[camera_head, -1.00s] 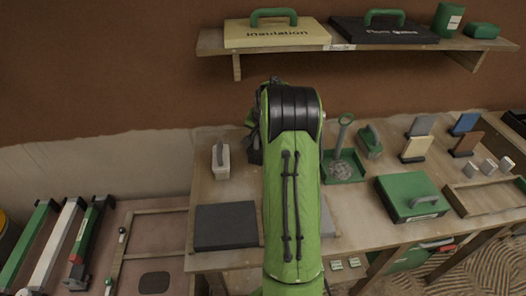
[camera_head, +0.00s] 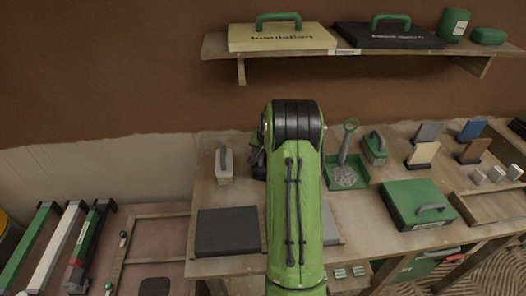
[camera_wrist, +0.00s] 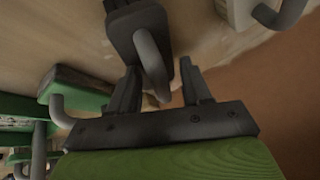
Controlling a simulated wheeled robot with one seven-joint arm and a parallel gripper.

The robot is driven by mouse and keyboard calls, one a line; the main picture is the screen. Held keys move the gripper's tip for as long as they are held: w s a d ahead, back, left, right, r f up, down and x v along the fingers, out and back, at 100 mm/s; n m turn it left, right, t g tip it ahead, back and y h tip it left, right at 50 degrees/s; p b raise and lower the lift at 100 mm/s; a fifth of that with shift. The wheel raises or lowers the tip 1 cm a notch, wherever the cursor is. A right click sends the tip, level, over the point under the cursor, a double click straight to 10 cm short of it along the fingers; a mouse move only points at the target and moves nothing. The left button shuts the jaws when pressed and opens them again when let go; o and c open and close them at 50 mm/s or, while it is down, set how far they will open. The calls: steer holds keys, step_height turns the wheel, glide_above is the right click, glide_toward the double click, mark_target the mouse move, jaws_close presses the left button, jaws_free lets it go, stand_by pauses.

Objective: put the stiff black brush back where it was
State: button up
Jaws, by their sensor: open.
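A dark block with a grey looped handle, which looks like the stiff black brush (camera_wrist: 127,24), stands on the bench in the wrist view. My gripper (camera_wrist: 160,78) is open, and the brush's handle shows between and just beyond the two fingers. I cannot tell whether a finger touches it. In the head view my arm covers the gripper and most of the area around the brush.
A pale block brush (camera_head: 224,166) stands left of my arm, a green handled block (camera_head: 375,150) to the right. A green tray (camera_head: 361,178), green case (camera_head: 410,203) and dark slab (camera_head: 226,232) lie on the bench (camera_head: 345,222). A loaded shelf (camera_head: 380,62) hangs above.

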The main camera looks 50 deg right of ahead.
steer(key=shift+r, duration=0.1)
steer(key=p+v, duration=0.2)
steer(key=v, duration=1)
steer(key=s+a+r+n, duration=0.1)
steer(key=a+r+n, duration=0.15)
steer(key=a, duration=0.45)
steer(key=s+a+r+n+y, duration=0.1)
steer(key=a+r+n, duration=0.1)
steer(key=a+r, duration=0.3)
steer(key=s+a+r+n, duration=0.2)
steer(key=a, duration=0.6)
steer(key=s+a+n+y, duration=0.1)
steer(key=s+a+n, duration=0.5)
steer(key=s+a, duration=0.7)
steer(key=s, duration=0.3)
steer(key=shift+f+n+t+y, duration=0.35)
steer(key=shift+f+t+y, duration=0.05)
